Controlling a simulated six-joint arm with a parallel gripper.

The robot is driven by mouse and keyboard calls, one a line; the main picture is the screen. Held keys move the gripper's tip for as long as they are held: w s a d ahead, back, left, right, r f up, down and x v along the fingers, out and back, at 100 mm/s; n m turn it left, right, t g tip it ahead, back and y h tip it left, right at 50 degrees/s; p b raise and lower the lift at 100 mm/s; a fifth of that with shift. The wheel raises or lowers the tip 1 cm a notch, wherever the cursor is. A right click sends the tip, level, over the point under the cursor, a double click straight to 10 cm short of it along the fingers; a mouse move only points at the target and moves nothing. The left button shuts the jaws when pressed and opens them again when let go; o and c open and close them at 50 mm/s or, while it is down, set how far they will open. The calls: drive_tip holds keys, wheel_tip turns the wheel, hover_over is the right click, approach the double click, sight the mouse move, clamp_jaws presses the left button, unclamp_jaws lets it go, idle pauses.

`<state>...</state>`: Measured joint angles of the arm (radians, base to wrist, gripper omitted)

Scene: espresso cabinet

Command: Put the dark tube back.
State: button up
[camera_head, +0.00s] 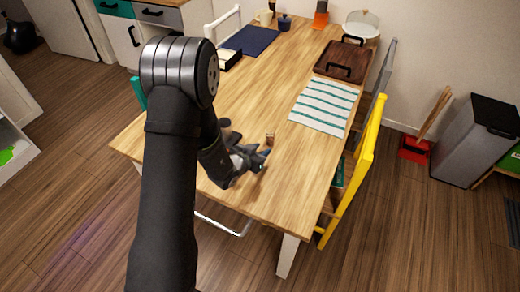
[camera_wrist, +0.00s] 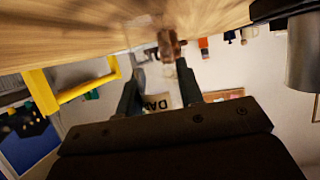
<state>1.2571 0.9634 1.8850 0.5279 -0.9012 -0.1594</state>
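A small brown, tube-like object (camera_head: 270,138) stands on the wooden table just beyond my gripper (camera_head: 262,160). I cannot tell for sure that it is the dark tube. In the wrist view a brown, blurred cylinder (camera_wrist: 169,45) shows against the table edge, ahead of the fingertips. My gripper (camera_wrist: 160,88) has its two fingers apart, with nothing visibly held between them. It hangs low over the near part of the table. No empty holder for a tube can be made out.
The table (camera_head: 255,105) is bare around the gripper. A striped cloth (camera_head: 325,107), a dark wooden tray (camera_head: 342,64), a navy mat (camera_head: 250,40) and a black box (camera_head: 229,60) lie farther back. A yellow chair (camera_head: 362,165) stands at the right edge.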

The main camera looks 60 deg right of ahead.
drive_tip(key=shift+o, duration=1.3)
drive_tip(key=shift+r, duration=0.15)
drive_tip(key=v, duration=1.2)
drive_tip(key=shift+d, duration=0.1)
drive_tip(key=x, duration=1.2)
drive_tip(key=shift+r, duration=1.4)
